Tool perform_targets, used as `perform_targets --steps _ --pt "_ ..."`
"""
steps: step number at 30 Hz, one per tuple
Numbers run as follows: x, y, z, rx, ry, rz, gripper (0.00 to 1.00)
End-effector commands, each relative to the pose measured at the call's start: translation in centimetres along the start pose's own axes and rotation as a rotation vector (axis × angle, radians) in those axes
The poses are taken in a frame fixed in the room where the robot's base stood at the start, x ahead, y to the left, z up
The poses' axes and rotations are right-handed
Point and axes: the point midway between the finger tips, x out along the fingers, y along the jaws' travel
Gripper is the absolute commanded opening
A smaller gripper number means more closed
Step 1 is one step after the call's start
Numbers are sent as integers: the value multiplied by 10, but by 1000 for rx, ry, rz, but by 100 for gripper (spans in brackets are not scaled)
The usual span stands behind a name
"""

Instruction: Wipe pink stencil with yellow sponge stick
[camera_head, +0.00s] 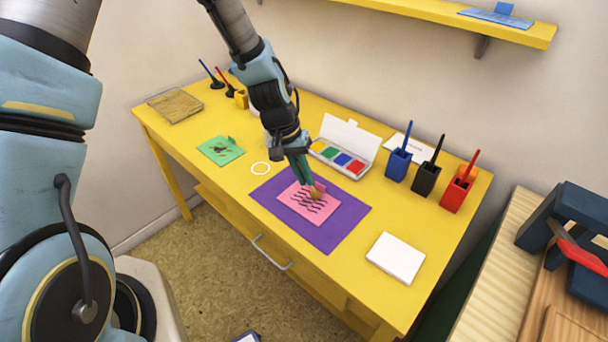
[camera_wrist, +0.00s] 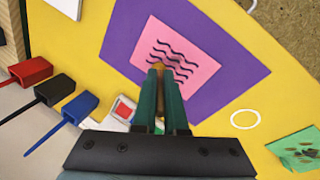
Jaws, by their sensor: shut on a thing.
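The pink stencil (camera_head: 291,205) with dark wavy lines lies flat on a purple mat (camera_head: 336,238) on the yellow table. It also shows in the wrist view (camera_wrist: 198,57). My gripper (camera_head: 306,178) is over the stencil's far part, fingers pointing down and shut on the yellow sponge stick (camera_head: 318,190). The stick's tip is at or just above the wavy lines; I cannot tell if it touches. In the wrist view the stick (camera_wrist: 158,66) shows only in part between the green fingers (camera_wrist: 162,90), which hide some of the stencil.
An open paint box (camera_head: 345,147) stands behind the mat. Blue (camera_head: 398,165), black (camera_head: 425,180) and red (camera_head: 455,194) holders with sticks stand at the right. A green stencil (camera_head: 220,150) and white ring (camera_head: 260,168) lie left. A white pad (camera_head: 396,258) lies front right.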

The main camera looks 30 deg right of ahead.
Motion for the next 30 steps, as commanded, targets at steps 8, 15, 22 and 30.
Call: perform_targets --steps 8,15,22,30 --pt "4 -1 0 0 0 0 0" --pt "4 -2 0 0 1 0 0" --pt "2 -9 -4 -2 1 0 0" --pt "0 -14 -6 -1 1 0 0"
